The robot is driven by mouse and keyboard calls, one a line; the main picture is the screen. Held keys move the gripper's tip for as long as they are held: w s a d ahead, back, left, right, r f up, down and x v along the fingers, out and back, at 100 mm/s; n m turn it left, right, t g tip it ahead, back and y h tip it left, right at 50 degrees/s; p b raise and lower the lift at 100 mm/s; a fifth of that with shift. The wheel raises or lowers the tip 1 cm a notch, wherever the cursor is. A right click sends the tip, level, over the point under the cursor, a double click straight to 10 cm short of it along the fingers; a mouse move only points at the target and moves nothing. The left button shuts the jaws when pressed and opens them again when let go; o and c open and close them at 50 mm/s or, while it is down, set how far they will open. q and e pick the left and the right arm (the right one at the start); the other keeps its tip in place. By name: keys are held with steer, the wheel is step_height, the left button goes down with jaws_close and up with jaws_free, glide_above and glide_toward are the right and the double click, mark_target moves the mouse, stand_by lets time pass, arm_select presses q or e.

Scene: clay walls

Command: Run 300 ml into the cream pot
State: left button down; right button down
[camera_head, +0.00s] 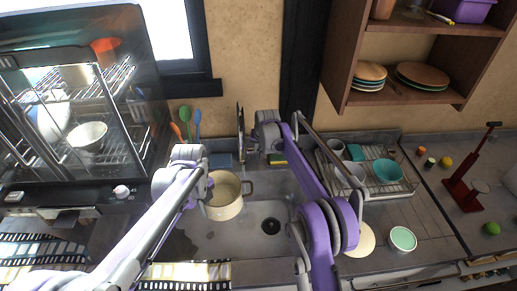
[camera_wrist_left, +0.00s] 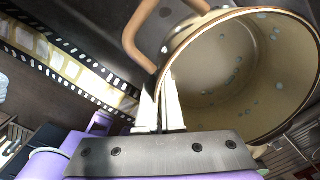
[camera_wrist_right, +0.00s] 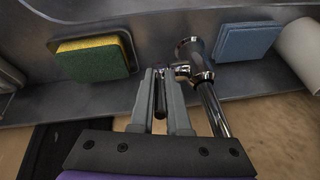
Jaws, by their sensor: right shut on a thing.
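The cream pot (camera_head: 225,208) stands upright in the sink, left of the drain; its open top also fills much of the left wrist view (camera_wrist_left: 235,75). Pale spots show on its inner wall; I cannot make out a water level. My left gripper (camera_wrist_left: 160,105) is at the pot's rim beside a tan handle (camera_wrist_left: 148,35), fingers close together; whether they grip the rim is unclear. My right gripper (camera_wrist_right: 160,80) is shut on the dark lever of the chrome tap (camera_wrist_right: 195,60) behind the sink. No water stream is visible.
A yellow-green sponge (camera_wrist_right: 95,58) and a blue sponge (camera_wrist_right: 248,40) lie either side of the tap. A dish rack (camera_head: 385,190) with a teal bowl (camera_head: 387,171) stands right of the sink. The sink floor around the drain (camera_head: 270,225) is clear.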

steer(key=shift+w, duration=0.1)
steer(key=shift+w+r+g, duration=0.2)
steer(key=shift+w+g, duration=0.05)
steer(key=shift+g, duration=0.35)
steer(key=c, duration=0.9)
jaws_free()
steer(key=shift+s+r, duration=0.1)
steer(key=v, duration=1.1)
steer(key=shift+r, duration=0.35)
steer(key=shift+s+d, duration=0.1)
